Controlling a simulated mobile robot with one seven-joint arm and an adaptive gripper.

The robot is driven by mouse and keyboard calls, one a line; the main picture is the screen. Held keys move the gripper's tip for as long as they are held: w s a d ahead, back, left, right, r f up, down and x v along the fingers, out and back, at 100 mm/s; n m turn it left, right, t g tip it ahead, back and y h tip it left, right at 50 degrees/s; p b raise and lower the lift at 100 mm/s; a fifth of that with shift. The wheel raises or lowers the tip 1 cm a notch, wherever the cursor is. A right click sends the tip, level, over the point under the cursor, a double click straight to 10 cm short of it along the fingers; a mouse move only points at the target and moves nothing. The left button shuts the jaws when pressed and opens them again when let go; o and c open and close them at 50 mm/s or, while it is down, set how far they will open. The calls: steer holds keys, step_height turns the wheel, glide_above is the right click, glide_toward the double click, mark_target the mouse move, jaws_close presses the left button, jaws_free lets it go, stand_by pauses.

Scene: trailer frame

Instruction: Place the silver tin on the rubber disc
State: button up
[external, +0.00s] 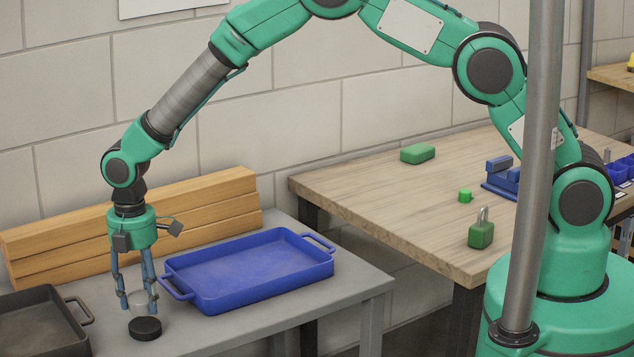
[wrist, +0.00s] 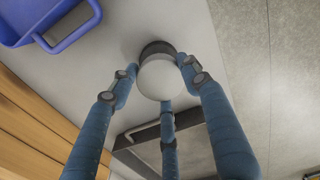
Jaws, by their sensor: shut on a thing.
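The silver tin (external: 138,303) is between the fingers of my gripper (external: 139,296), which is shut on it and points straight down. The black rubber disc (external: 145,329) lies on the grey table, directly below and slightly to the right of the tin. I cannot tell whether the tin touches the disc. In the wrist view my gripper (wrist: 161,82) has its blue fingers around the pale round tin (wrist: 160,80). The dark disc (wrist: 157,47) shows there partly behind the tin, which hides the rest of it.
A blue tray (external: 250,270) stands just right of my gripper, and a dark tray (external: 40,325) is at the left. Wooden beams (external: 190,225) lie behind. A wooden table (external: 380,190) to the right holds a green padlock (external: 481,236) and green blocks (external: 418,153).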

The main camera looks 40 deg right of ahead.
mark_target(131, 302)
steer(key=shift+w+a, duration=0.1)
stand_by(0.3)
steer(key=shift+f, duration=1.75)
steer(key=shift+f+b, duration=0.15)
steer(key=shift+b, duration=0.2)
steer(key=o, duration=1.2)
step_height(131, 302, up, 12)
steer(key=shift+r+p, duration=0.15)
steer(key=shift+p, duration=0.65)
